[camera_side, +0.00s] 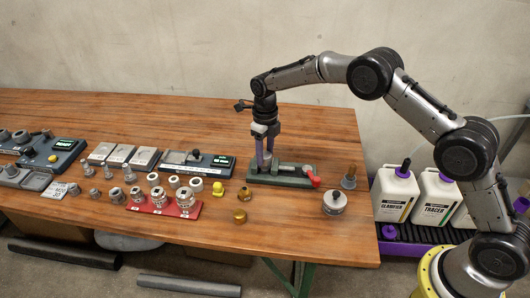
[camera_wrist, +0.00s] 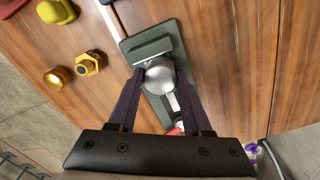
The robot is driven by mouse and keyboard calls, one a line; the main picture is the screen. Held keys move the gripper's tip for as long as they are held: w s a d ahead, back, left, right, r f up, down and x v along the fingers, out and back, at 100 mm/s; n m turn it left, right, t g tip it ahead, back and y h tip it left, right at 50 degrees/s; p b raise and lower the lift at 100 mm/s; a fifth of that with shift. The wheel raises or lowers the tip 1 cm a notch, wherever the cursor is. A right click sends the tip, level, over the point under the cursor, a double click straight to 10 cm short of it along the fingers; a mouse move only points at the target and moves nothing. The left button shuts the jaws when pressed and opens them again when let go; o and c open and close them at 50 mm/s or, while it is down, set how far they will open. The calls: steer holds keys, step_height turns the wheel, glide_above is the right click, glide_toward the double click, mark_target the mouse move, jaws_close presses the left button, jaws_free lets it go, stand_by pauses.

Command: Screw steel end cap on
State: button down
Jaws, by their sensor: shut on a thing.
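A round steel end cap (camera_wrist: 159,76) sits between the fingertips of my gripper (camera_wrist: 160,80) in the wrist view, with its smooth domed face towards the camera. My gripper is shut on it. In the side view my gripper (camera_side: 264,160) points straight down over the left part of a green clamp fixture (camera_side: 285,177), and its fingers mostly hide the cap. The fixture also shows in the wrist view (camera_wrist: 149,45), behind the cap. It has a red handle (camera_side: 314,180) at its right end. Whether the cap touches a pipe or thread under it is hidden.
Brass fittings (camera_side: 239,215) and a yellow fitting (camera_side: 218,188) stand left of the fixture. A red tray (camera_side: 158,209) holds several grey fittings. A round metal container (camera_side: 334,203) and a brass-based part (camera_side: 349,178) stand to the right. The wooden front edge is mostly clear.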

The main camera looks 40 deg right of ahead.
steer(key=c, duration=0.6)
jaws_free()
steer(key=shift+s+f, duration=0.15)
steer(key=shift+f, duration=0.05)
steer(key=shift+o, duration=0.4)
steer(key=shift+r, duration=0.1)
steer(key=n, duration=0.4)
steer(key=shift+n, duration=1)
steer(key=n, duration=0.3)
steer(key=shift+n, duration=1.5)
